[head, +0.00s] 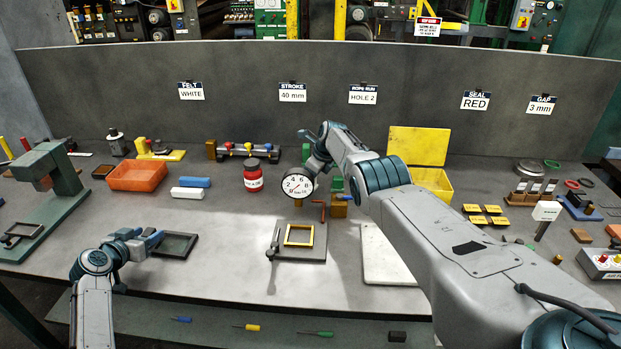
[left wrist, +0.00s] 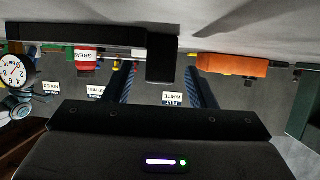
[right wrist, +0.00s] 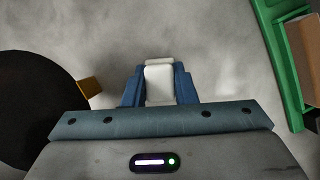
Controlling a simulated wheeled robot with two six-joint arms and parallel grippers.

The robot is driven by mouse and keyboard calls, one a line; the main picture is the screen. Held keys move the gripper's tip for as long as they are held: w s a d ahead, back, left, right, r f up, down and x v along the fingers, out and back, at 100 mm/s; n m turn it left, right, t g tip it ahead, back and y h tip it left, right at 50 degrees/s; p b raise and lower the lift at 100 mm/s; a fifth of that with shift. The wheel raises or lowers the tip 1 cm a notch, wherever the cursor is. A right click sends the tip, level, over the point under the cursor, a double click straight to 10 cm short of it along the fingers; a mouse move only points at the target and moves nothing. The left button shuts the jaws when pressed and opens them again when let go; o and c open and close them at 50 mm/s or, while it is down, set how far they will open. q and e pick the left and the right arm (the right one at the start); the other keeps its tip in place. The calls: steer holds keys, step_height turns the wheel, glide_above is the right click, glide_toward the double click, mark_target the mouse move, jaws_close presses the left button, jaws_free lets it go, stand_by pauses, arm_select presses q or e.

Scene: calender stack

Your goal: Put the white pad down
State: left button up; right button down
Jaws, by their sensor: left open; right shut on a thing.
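My right gripper (right wrist: 158,85) is shut on a small white pad (right wrist: 158,80), which shows between its blue fingers in the right wrist view. In the head view the held pad is hidden behind my right wrist and the round dial gauge (head: 298,185). Whether the pad touches the table is hard to tell. A white block (head: 187,193) lies on the table beside a blue block (head: 195,182).
An orange bin (head: 137,177) stands left of the blocks and a red-labelled jar (head: 253,178) to their right. A plate with a yellow frame (head: 299,235) lies in front of the gauge. A yellow bin (head: 432,182) stands behind my right arm. Table around the jar is partly clear.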

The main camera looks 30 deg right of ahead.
steer(key=c, duration=1.2)
jaws_free()
steer(key=shift+o, duration=0.2)
steer(key=shift+r, duration=0.1)
steer(key=shift+s+d+r, duration=0.2)
steer(key=shift+d+r, duration=0.1)
steer(key=shift+r, duration=0.35)
steer(key=shift+s+r, duration=0.3)
steer(key=shift+r, duration=0.3)
steer(key=v, duration=0.9)
